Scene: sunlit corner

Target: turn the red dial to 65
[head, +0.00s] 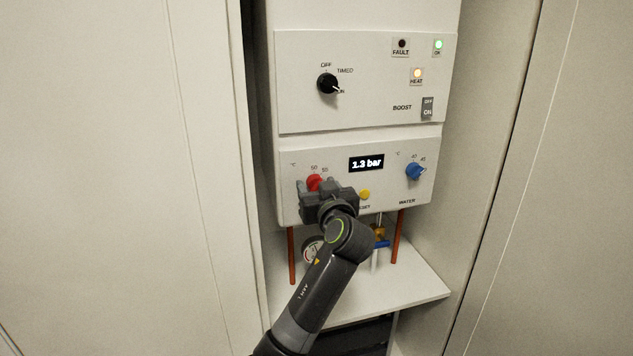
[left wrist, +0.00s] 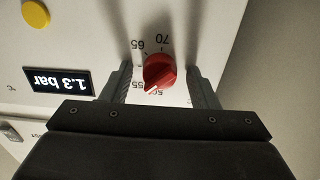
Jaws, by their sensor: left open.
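The red dial (head: 314,182) is on the lower panel of the white boiler, partly hidden behind my left gripper (head: 319,186) in the head view. In the left wrist view the red dial (left wrist: 160,70) shows whole, seen roughly upside down. Its white pointer mark points down-left, between the 55 and the 50 labels. The 65 label is at its upper left and 70 above it. My left gripper (left wrist: 160,74) is open, one finger on each side of the dial, with a visible gap on both sides. My right gripper is not in view.
The pressure display (head: 366,163) reads 1.3 bar. A yellow button (head: 364,195) is close to the right of my gripper, and a blue dial (head: 415,171) is farther right. A black knob (head: 327,84) is above. Cabinet walls flank the boiler; copper pipes (head: 397,237) run below.

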